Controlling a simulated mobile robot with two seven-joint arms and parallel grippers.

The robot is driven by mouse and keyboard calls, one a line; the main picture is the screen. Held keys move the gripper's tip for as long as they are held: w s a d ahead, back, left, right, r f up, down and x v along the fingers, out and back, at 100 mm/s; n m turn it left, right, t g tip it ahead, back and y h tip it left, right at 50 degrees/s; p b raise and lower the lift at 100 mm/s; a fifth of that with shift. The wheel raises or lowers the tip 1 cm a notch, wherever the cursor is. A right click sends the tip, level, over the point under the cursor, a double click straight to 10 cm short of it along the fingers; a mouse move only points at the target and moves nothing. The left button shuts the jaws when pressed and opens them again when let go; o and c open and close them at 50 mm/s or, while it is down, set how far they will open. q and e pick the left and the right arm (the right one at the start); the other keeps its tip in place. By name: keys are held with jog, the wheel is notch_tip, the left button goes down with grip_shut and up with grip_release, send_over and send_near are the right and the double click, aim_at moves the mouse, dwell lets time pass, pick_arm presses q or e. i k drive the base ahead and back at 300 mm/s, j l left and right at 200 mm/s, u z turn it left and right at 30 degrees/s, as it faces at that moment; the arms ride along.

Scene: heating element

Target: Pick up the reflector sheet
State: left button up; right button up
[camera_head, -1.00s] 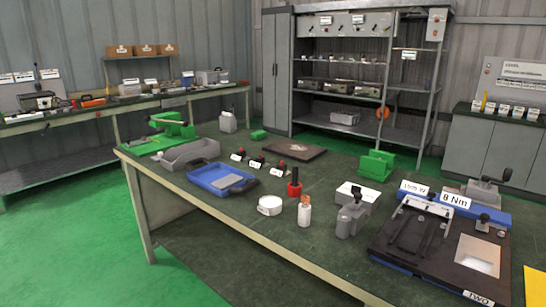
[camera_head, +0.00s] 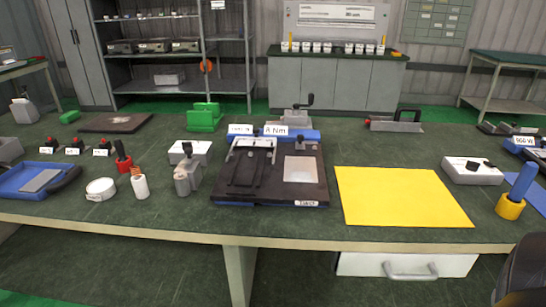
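No label marks the reflector sheet, so I cannot tell for certain which thing it is. A shiny silver rectangle (camera_head: 301,169) shows on the right part of a black fixture board (camera_head: 270,192) in the middle of the bench. A flat grey plate (camera_head: 40,180) lies in a blue tray (camera_head: 12,187) at the left edge. No gripper shows in the head view. A dark rounded shape at the lower right corner may be part of my arm, but no fingers can be seen.
A yellow mat (camera_head: 400,197) lies bare right of the board. A white box (camera_head: 472,171) and a blue-handled tool in a yellow base (camera_head: 511,206) stand farther right. A grey clamp (camera_head: 187,176), white bottle (camera_head: 141,187) and white roll (camera_head: 100,190) stand left of the board.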

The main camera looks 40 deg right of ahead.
aim_at(297, 169)
jog(key=z, duration=1.35)
